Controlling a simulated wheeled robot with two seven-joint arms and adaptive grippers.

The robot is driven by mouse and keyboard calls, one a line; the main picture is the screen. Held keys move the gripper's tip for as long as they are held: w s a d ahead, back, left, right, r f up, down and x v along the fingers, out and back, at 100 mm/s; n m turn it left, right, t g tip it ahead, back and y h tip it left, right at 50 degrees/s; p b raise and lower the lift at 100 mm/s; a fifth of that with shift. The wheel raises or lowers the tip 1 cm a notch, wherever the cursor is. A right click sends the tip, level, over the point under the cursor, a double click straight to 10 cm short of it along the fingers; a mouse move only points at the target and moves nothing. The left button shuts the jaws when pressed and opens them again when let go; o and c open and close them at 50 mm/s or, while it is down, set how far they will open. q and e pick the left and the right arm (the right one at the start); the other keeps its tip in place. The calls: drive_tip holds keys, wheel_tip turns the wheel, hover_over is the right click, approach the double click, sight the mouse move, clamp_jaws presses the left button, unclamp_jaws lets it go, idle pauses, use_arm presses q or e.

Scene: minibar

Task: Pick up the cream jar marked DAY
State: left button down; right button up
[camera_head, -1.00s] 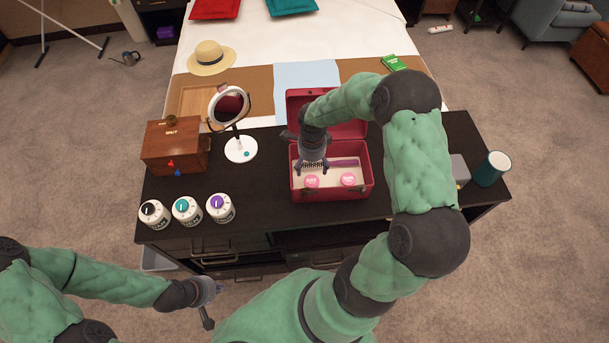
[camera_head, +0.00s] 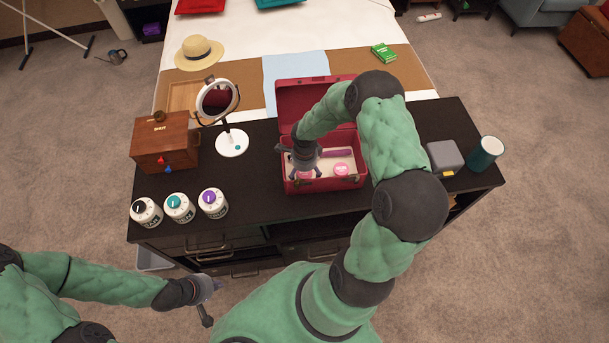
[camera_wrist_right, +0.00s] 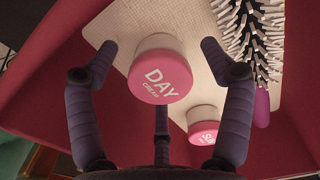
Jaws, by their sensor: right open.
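The cream jar marked DAY (camera_wrist_right: 162,78) has a pink lid and a white body. It sits in the red case (camera_head: 352,182), on its pale lining. In the wrist view my right gripper (camera_wrist_right: 158,48) is open, with its fingers spread on both sides of the jar and apart from it. In the head view the right gripper (camera_head: 303,168) points down into the left part of the case and mostly hides the jar. My left gripper (camera_head: 208,300) hangs in front of the dresser, far from the jar; its jaws are too small to judge.
A second pink-lidded jar (camera_head: 341,169) and a purple hairbrush (camera_head: 335,153) lie in the case. The case's raised lid (camera_head: 292,98) stands behind. A mirror (camera_head: 230,143), wooden box (camera_head: 165,143), several dial-topped jars (camera_head: 180,207), grey box (camera_head: 445,156) and teal cup (camera_head: 486,153) stand on the dresser.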

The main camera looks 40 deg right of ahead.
drive_tip(key=c, duration=1.3)
